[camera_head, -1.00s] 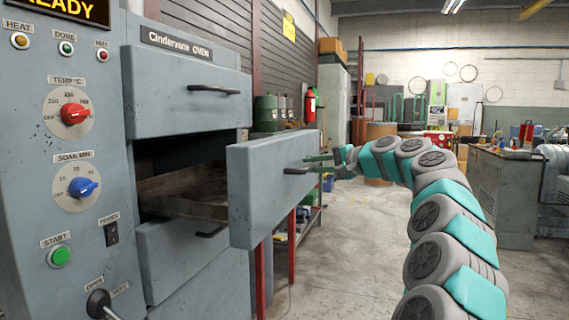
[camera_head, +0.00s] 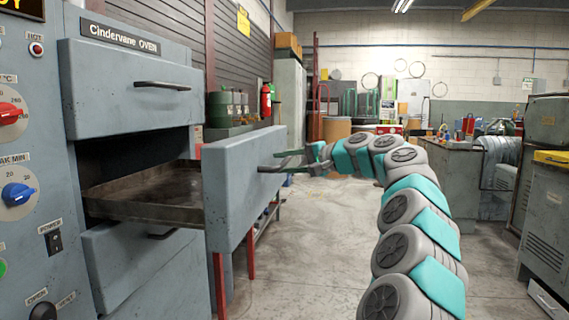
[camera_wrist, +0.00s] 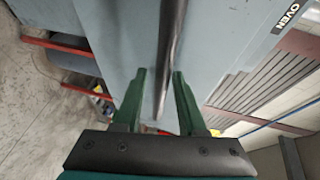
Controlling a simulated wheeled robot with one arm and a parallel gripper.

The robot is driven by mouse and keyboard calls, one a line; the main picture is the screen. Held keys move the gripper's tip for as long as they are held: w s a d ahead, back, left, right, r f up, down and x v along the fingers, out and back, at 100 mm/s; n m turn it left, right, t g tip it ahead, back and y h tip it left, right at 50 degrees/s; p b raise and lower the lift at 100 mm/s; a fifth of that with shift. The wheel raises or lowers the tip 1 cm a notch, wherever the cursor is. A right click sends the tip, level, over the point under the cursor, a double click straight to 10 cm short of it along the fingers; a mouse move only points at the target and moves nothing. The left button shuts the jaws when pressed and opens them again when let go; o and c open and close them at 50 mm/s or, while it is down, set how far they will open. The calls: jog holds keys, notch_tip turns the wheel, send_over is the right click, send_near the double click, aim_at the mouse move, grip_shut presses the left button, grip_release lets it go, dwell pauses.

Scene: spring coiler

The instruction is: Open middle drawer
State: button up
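The middle drawer (camera_head: 228,190) of the grey oven is pulled well out, and its front panel stands clear of the oven body. Its metal tray (camera_head: 140,208) shows behind the panel. My gripper (camera_head: 284,161) is at the dark bar handle (camera_head: 268,169) on the drawer front. In the wrist view, the handle (camera_wrist: 170,50) runs between the two green fingers of my gripper (camera_wrist: 159,76). The fingers stand apart, with a visible gap beside the bar.
The closed top drawer (camera_head: 125,90) is above, and a closed lower drawer (camera_head: 140,265) is below. Oven knobs, such as the blue one (camera_head: 17,194), are at the left. A grey cabinet (camera_head: 550,215) stands at the right. Bare floor (camera_head: 310,250) lies between.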

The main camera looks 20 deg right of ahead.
jog(key=shift+o, duration=0.6)
jog(key=shift+r, duration=0.1)
jog(key=v, duration=0.7)
jog(key=shift+s+d, duration=0.2)
jog(key=shift+s, duration=0.1)
jog(key=shift+s, duration=0.1)
